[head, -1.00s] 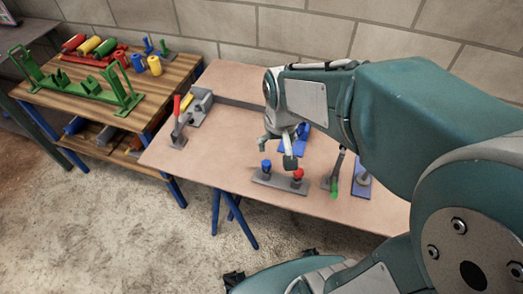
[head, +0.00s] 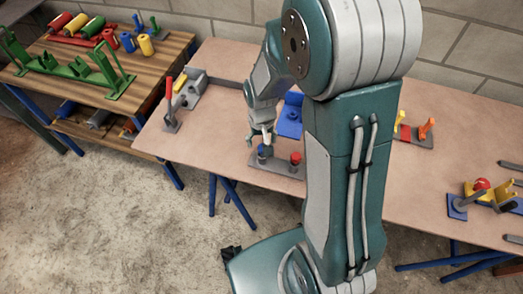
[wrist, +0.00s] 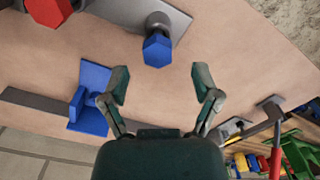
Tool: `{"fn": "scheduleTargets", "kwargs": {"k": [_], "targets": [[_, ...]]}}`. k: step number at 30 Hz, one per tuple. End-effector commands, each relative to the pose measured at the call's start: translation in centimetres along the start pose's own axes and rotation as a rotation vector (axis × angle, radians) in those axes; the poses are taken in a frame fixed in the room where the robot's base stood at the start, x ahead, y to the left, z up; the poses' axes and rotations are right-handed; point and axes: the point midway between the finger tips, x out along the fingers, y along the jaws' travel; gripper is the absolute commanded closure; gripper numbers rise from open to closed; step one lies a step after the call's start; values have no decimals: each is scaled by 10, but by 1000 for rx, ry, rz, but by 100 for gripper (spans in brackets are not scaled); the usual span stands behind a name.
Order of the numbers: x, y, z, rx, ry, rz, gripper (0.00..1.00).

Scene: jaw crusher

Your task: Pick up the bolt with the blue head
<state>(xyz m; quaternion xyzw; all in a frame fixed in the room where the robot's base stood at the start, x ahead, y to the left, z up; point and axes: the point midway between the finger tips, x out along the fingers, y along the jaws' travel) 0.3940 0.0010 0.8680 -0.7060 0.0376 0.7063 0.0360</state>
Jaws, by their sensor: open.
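The bolt with the blue head (head: 262,151) stands upright in a grey base plate (head: 277,168) on the table, left of a bolt with a red head (head: 295,158). My gripper (head: 266,137) is just above the blue head in the head view, partly covering it. In the wrist view the blue head (wrist: 158,50) lies just beyond the gap between the two spread fingers of my gripper (wrist: 162,82), with nothing between them. The red head (wrist: 48,10) is at the top left edge there. Contact with the blue head is not visible.
A blue bracket (head: 290,117) stands behind the plate and also shows in the wrist view (wrist: 88,112). A red-handled lever (head: 170,108) and grey block are at the left. A wooden table (head: 150,85) with coloured parts stands further left. Bare tabletop (head: 218,125) lies left of the plate.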

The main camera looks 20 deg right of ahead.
Motion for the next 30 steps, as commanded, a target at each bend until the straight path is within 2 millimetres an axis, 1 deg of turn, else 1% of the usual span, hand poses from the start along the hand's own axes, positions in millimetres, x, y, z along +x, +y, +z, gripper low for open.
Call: {"fn": "scheduleTargets", "kwargs": {"k": [3, 6, 8, 11, 17, 20, 21, 22, 23, 30], "targets": [[20, 0, 4, 0, -6, 0, 20], [34, 0, 5, 0, -5, 1, 20], [40, 0, 5, 0, -4, 1, 20], [45, -1, 4, 0, -1, 0, 20], [46, -1, 4, 0, 0, 0, 20], [46, -1, 4, 0, 0, 0, 60], [45, -1, 4, 0, 0, 0, 78], [45, -1, 4, 0, 0, 0, 91], [45, -1, 4, 0, 0, 0, 100], [46, 0, 4, 0, -1, 0, 100]]}}
